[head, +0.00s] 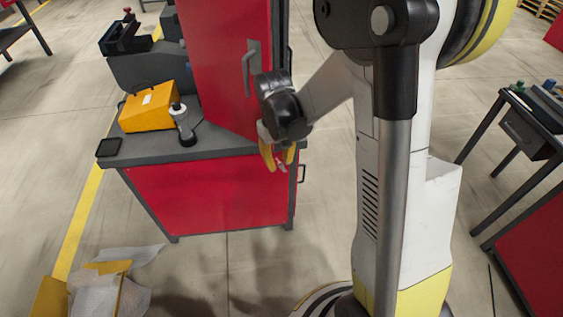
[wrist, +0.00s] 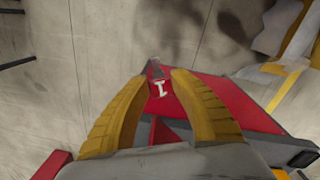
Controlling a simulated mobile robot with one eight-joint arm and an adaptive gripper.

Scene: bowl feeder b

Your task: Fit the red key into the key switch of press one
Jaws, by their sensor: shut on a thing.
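My gripper (head: 277,158) hangs beside the right edge of a red cabinet's dark top, fingers pointing down. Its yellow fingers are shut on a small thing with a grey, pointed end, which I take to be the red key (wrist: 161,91). In the wrist view it shows between the fingertips, red with a white mark, its grey end pointing away from the gripper (wrist: 162,80). The red cabinet behind makes its outline hard to separate. I cannot make out the key switch or tell which machine is press one.
The red cabinet (head: 205,196) bears a tall red housing (head: 215,60) with a handle, a yellow box (head: 147,108), a white-topped knob device (head: 182,124) and a dark flat pad (head: 108,147). A yellow crate with clear wrapping (head: 105,285) lies on the floor at lower left.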

